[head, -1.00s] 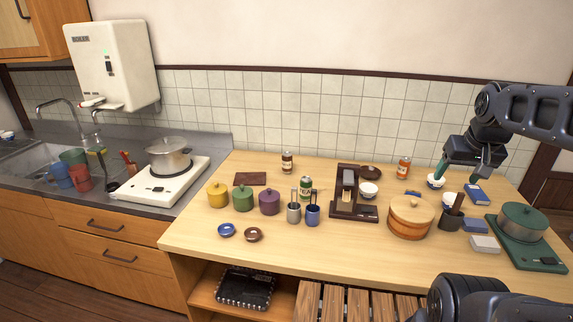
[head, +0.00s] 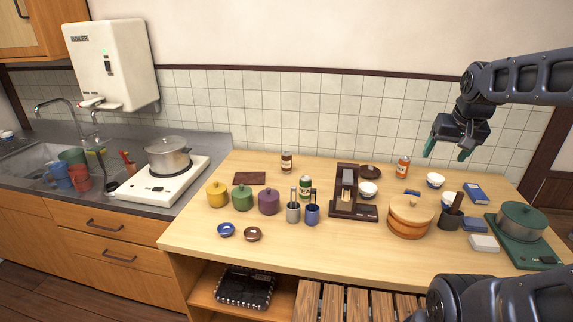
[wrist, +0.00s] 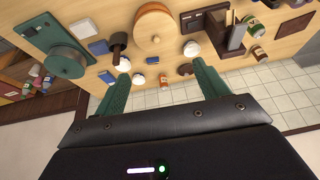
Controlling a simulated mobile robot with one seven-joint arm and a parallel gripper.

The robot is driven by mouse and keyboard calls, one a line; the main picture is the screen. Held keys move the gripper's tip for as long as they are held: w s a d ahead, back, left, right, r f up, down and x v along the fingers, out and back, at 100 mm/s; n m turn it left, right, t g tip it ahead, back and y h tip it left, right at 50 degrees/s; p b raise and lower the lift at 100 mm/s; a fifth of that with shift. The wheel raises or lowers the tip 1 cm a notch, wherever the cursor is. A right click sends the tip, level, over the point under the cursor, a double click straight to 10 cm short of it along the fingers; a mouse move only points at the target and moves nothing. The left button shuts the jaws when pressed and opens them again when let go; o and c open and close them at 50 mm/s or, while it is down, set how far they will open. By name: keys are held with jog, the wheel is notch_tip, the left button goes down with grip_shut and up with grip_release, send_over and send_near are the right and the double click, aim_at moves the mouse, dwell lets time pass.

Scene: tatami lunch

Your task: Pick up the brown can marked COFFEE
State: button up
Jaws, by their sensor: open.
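The brown can (head: 286,162) with a pale label stands upright at the back of the wooden table, left of the coffee maker. Its lettering is too small to read. In the wrist view a small brown can (wrist: 258,54) shows at the right, beyond the coffee maker. My gripper (head: 446,151) is open and empty, raised above the back right of the table, well to the right of the brown can and apart from it. Its two green fingers (wrist: 161,72) are spread in the wrist view.
A green can (head: 305,187) and the coffee maker (head: 352,200) stand mid-table. An orange can (head: 403,166), a white bowl (head: 435,181) and a wooden tub (head: 410,222) are on the right. Coloured pots, including a purple one (head: 269,203), stand front left of the brown can.

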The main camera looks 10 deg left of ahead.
jog(key=w+a, duration=0.3)
jog(key=w, duration=0.5)
jog(key=w+a, duration=0.3)
jog(key=w, duration=0.4)
jog(key=t, duration=0.1)
send_over(287, 155)
jog(key=s, duration=0.3)
notch_tip(287, 155, down, 24)
jog(key=shift+f, duration=0.1)
jog(key=x, duration=0.5)
jog(key=shift+w+f, duration=0.25)
jog(key=shift+f, duration=0.1)
jog(key=shift+w+x, duration=0.25)
jog(key=shift+x, duration=2.25)
jog(key=shift+a+r, duration=0.15)
jog(key=shift+a, duration=0.05)
jog(key=shift+c, duration=0.4)
jog(key=c, duration=1)
